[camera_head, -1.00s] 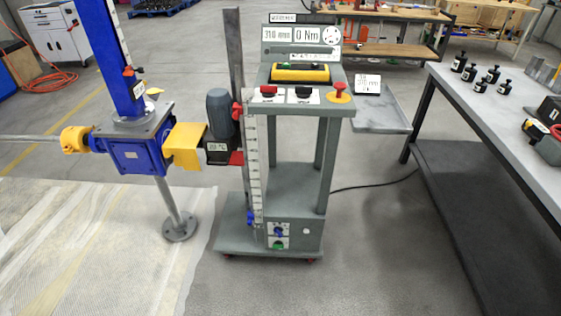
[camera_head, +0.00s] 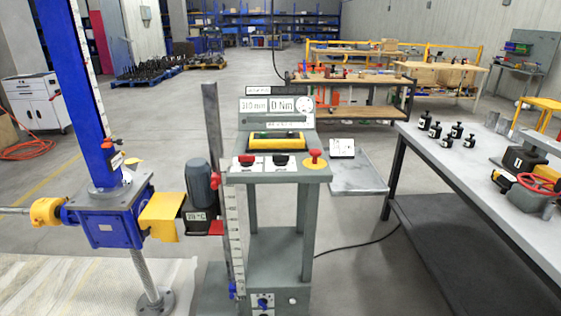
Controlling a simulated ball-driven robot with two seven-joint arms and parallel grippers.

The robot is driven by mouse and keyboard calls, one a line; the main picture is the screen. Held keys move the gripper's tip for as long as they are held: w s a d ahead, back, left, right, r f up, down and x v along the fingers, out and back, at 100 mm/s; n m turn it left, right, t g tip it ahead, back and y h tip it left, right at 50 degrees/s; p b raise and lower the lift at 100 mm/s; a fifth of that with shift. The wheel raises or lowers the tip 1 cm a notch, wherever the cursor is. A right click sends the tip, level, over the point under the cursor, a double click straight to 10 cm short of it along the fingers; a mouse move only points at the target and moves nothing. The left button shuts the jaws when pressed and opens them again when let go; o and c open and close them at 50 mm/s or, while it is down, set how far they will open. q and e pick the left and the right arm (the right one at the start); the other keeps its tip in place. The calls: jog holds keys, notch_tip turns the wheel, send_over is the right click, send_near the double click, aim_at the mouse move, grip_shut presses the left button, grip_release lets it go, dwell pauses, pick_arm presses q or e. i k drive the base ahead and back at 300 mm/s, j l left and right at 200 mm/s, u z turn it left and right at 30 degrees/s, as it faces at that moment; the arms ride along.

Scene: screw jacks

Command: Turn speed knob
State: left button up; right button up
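The grey control stand (camera_head: 276,177) is in the middle of the head view. Its top carries a red knob (camera_head: 247,160) and a black knob (camera_head: 281,160), each on a white plate, and a red mushroom button (camera_head: 315,156) on a yellow base. A blue knob (camera_head: 263,301) sits on the lower box, near the bottom picture edge. The labels are too small to read, so I cannot tell which is the speed knob. A display (camera_head: 268,105) above reads about 310 mm and 0 Nm. Neither of my grippers is in view.
A blue screw jack (camera_head: 112,225) with a yellow coupling guard (camera_head: 160,215) and a grey motor (camera_head: 199,186) stands left of the stand. A grey side tray (camera_head: 358,181) juts out right. A workbench (camera_head: 480,177) with small black weights stands at the right. Floor between is clear.

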aim_at(279, 160)
jog(key=i+l, duration=0.2)
jog(key=l, duration=0.15)
jog(key=i+l, duration=0.15)
jog(key=l, duration=0.15)
jog(key=i+l, duration=0.2)
jog(key=l, duration=0.15)
